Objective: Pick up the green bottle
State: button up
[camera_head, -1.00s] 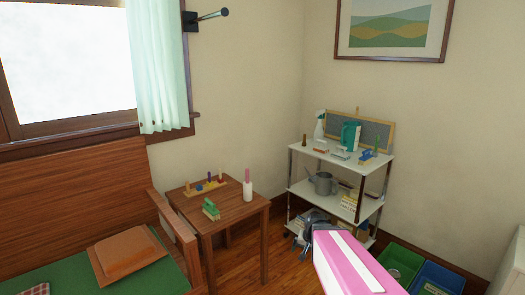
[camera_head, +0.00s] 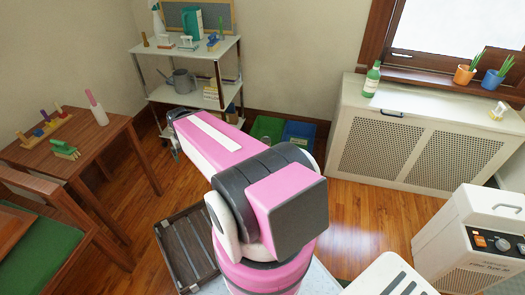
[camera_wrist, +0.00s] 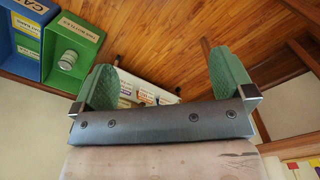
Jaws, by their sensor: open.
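The green bottle (camera_head: 371,79), with a pale label, stands upright on the left end of the white cabinet top (camera_head: 420,106) under the right window in the head view. It is not in the wrist view. In the wrist view my gripper (camera_wrist: 165,66) is open, its two green pads wide apart with nothing between them. In the head view it is mostly hidden beyond my pink arm, which points toward the shelf, well left of the bottle.
Two plants in an orange pot (camera_head: 464,75) and a blue pot (camera_head: 492,80) stand on the sill. A green bin (camera_wrist: 73,35) holds a pale-capped container; a blue bin (camera_wrist: 22,42) is beside it. A white appliance (camera_head: 470,245) stands at lower right. Open floor fronts the cabinet.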

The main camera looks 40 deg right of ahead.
aim_at(373, 77)
jog(key=z, duration=2.2)
